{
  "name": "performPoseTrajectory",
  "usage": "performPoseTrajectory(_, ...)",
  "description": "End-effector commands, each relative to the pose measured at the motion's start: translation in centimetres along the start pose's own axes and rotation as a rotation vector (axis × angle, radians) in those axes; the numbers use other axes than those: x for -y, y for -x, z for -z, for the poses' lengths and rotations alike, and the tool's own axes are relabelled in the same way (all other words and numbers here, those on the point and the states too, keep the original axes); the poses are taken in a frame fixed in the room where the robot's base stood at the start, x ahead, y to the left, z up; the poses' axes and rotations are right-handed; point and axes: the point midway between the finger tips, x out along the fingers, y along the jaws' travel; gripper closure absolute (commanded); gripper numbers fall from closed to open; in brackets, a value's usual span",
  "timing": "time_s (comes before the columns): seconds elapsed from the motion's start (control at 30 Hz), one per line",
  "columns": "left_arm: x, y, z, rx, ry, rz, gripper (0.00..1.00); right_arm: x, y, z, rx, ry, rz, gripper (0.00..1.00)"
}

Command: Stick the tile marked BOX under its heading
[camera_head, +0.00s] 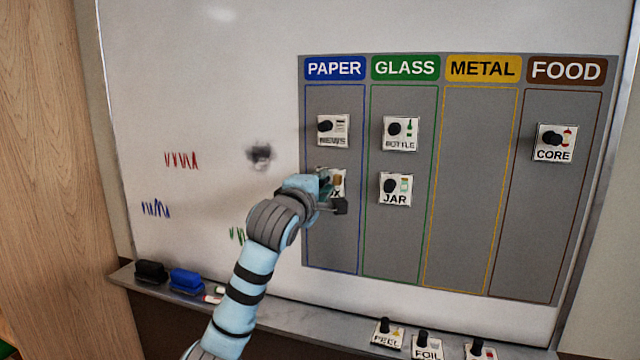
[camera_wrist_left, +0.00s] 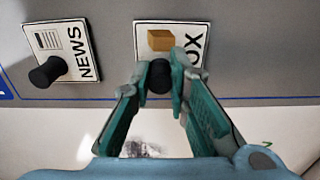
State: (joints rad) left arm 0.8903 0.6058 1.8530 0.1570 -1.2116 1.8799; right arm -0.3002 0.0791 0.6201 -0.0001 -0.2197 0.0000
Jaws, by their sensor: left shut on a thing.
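The white BOX tile (camera_head: 338,184) is in the PAPER column below the NEWS tile, partly hidden by my left gripper (camera_head: 328,192). In the left wrist view the BOX tile (camera_wrist_left: 190,38) shows a brown box picture and the letters OX. My left gripper (camera_wrist_left: 161,80) is shut on the tile's black knob. The tile lies flat against the board or very close to it; I cannot tell if it touches. The blue PAPER heading (camera_head: 336,68) is at the top of that column. My right gripper is not in view.
The NEWS tile (camera_head: 333,130) is just above. BOTTLE (camera_head: 401,133) and JAR (camera_head: 395,189) tiles are under GLASS, CORE (camera_head: 555,143) under FOOD. The METAL column (camera_head: 470,190) is empty. PEEL (camera_head: 388,333), FOIL (camera_head: 427,345) and another tile are on the ledge with erasers (camera_head: 187,280).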

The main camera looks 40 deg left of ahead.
Motion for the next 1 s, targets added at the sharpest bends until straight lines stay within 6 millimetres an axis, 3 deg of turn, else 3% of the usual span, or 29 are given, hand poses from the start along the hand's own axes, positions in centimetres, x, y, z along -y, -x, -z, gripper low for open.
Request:
performPoseTrajectory(0.87,-0.01,-0.28,0.01,0.0,0.0,0.0,1.0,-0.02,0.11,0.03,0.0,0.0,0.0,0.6)
performPoseTrajectory(0.9,-0.01,-0.28,0.01,0.0,0.0,0.0,0.78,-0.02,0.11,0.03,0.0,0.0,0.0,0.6)
performPoseTrajectory(1.0,-0.01,-0.28,0.01,0.0,0.0,0.0,0.62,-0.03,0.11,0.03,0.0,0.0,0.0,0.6)
